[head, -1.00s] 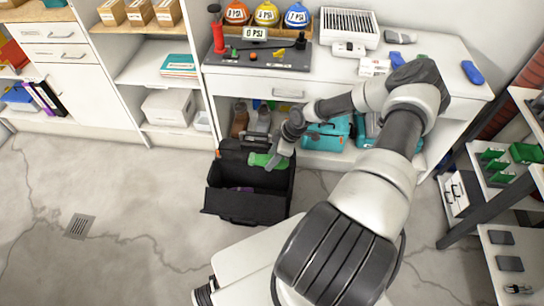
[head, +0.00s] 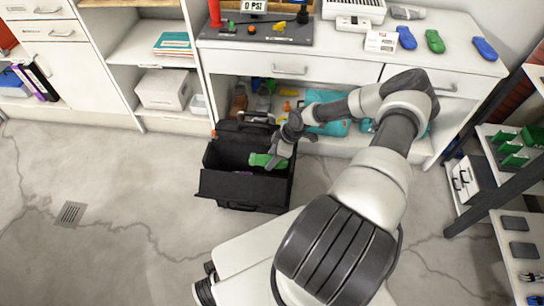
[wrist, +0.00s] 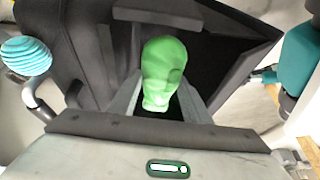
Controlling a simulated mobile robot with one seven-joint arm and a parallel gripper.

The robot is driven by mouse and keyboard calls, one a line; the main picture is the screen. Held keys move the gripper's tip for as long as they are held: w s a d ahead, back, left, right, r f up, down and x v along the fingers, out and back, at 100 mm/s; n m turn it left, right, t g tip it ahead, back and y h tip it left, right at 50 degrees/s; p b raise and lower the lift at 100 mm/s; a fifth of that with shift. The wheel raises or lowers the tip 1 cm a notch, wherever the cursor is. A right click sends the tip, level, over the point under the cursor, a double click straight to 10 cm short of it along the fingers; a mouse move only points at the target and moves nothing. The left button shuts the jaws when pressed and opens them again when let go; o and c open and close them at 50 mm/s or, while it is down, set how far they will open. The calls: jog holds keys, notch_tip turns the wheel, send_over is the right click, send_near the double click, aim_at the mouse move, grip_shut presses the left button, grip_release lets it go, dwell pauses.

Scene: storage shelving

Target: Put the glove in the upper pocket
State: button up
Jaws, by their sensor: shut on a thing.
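The green glove (head: 260,160) is held in my gripper (head: 273,160), over the opening of a black tool bag (head: 243,190) on the floor. In the wrist view the glove (wrist: 163,75) sits between my two fingers, with the bag's dark walls (wrist: 235,50) around it. I cannot tell whether the glove touches the bag's inside. The bag stands open, with a raised back part (head: 243,128) and a low front wall. I cannot tell which part is the upper pocket.
A white workbench (head: 340,72) stands behind the bag, with teal cases (head: 328,112) on its lower shelf. Blue (head: 407,37) and green (head: 435,41) small items lie on its top. A dark-framed shelf (head: 490,200) stands at right. The floor left of the bag is clear.

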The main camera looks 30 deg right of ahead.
notch_tip(320, 180, down, 8)
jog(key=b, duration=0.3)
jog(key=shift+r, duration=0.2)
jog(key=o, duration=1.1)
jog(key=shift+o, duration=0.2)
jog(key=shift+r+p, duration=3.95)
jog(key=shift+r, duration=3.05)
